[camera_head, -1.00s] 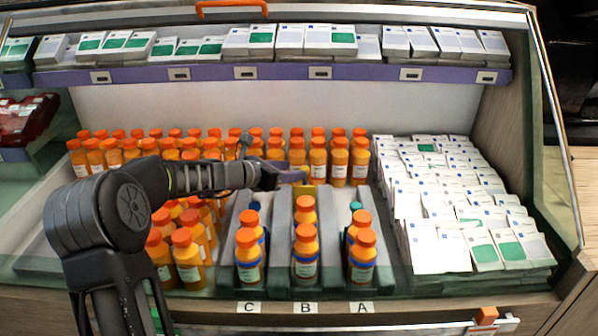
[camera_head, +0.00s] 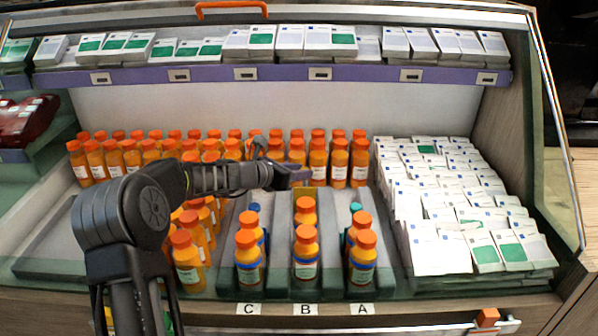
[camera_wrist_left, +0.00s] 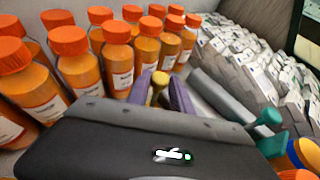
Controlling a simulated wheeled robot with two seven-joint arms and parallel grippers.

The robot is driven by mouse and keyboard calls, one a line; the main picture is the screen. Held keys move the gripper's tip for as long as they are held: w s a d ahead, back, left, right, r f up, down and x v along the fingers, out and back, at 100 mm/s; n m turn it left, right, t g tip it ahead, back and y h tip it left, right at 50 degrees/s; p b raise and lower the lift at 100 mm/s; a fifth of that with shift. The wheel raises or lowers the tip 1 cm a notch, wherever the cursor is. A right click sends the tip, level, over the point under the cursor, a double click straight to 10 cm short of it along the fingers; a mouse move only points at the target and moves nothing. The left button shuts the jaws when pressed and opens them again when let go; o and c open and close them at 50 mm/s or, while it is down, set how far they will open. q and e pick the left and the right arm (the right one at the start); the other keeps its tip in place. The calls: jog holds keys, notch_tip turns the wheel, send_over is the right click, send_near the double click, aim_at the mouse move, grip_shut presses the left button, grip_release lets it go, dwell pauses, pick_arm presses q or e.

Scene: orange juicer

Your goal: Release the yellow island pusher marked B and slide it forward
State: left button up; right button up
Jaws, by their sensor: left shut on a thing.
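The yellow island pusher (camera_head: 304,191) stands behind the orange bottles in the lane over the label B (camera_head: 305,309). It is mostly hidden by my gripper and the bottles in the head view. In the left wrist view its yellow top (camera_wrist_left: 159,88) shows between my two purple fingers. My left gripper (camera_head: 298,177) reaches in from the left and is shut on the pusher. Two orange-capped bottles (camera_head: 306,252) stand upright in lane B, in front of the pusher. My right gripper is not in view.
Rows of orange bottles (camera_head: 100,160) stand behind and left. White boxes (camera_head: 440,245) fill the right. A purple-edged shelf (camera_head: 280,73) hangs above.

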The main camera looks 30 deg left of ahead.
pick_arm(q)
grip_shut()
dwell(0.8)
